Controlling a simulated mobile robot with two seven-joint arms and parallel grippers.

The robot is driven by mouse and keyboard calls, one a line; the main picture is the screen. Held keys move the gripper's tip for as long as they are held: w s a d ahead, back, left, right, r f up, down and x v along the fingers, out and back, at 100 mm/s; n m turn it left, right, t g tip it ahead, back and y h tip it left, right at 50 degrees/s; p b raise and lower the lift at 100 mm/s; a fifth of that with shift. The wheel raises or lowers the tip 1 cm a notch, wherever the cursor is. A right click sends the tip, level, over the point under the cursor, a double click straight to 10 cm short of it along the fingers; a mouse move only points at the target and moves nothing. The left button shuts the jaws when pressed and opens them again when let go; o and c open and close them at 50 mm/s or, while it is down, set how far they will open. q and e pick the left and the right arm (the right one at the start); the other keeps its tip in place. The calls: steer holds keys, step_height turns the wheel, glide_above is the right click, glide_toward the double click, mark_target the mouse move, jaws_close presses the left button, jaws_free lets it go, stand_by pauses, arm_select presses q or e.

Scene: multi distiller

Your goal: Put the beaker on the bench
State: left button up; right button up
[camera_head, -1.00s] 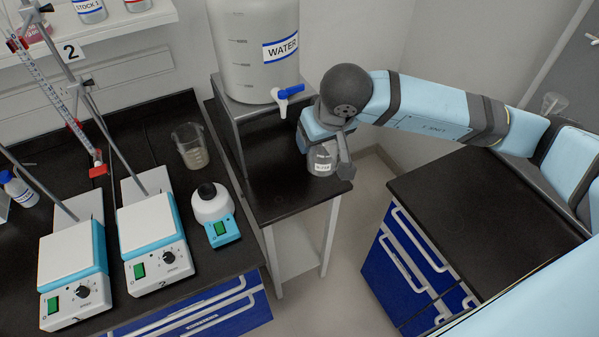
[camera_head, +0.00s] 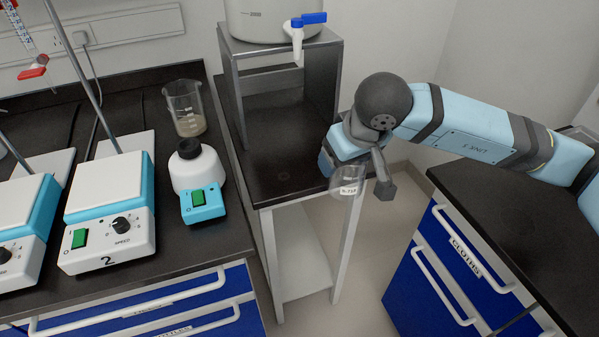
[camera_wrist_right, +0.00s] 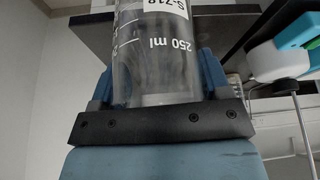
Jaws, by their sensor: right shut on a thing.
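A small clear beaker (camera_head: 347,182) with a white label is in my right gripper (camera_head: 362,172), at the front right corner of the water stand. In the right wrist view the beaker (camera_wrist_right: 156,60) shows a "250 ml" mark and the label "S-718", and the blue fingers close on its sides. The beaker looks empty. The black bench (camera_head: 225,238) is on the left, apart from the held beaker. Another black-topped bench (camera_head: 500,220) with blue drawers is on the right. My left gripper is out of view.
The left bench holds a glass beaker (camera_head: 186,112) with some contents, a small white-and-blue device (camera_head: 197,185) and stirrer plates (camera_head: 110,210). The water container (camera_head: 265,22) stands on a raised shelf over the stand (camera_head: 265,170). The right bench top looks clear.

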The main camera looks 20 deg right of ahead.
steer(key=w+a+f, duration=0.1)
steer(key=w, duration=0.5)
steer(key=w+a+f+b, duration=0.1)
steer(key=w, duration=0.4)
steer(key=w+a+f, duration=0.1)
steer(key=w+f, duration=0.1)
steer(key=w, duration=0.4)
steer(key=shift+w+a+b, duration=0.3)
steer(key=shift+f, duration=0.15)
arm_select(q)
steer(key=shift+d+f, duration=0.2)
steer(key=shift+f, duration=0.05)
arm_select(e)
steer(key=shift+f, duration=0.1)
steer(key=o, duration=1)
steer(key=shift+c, duration=0.2)
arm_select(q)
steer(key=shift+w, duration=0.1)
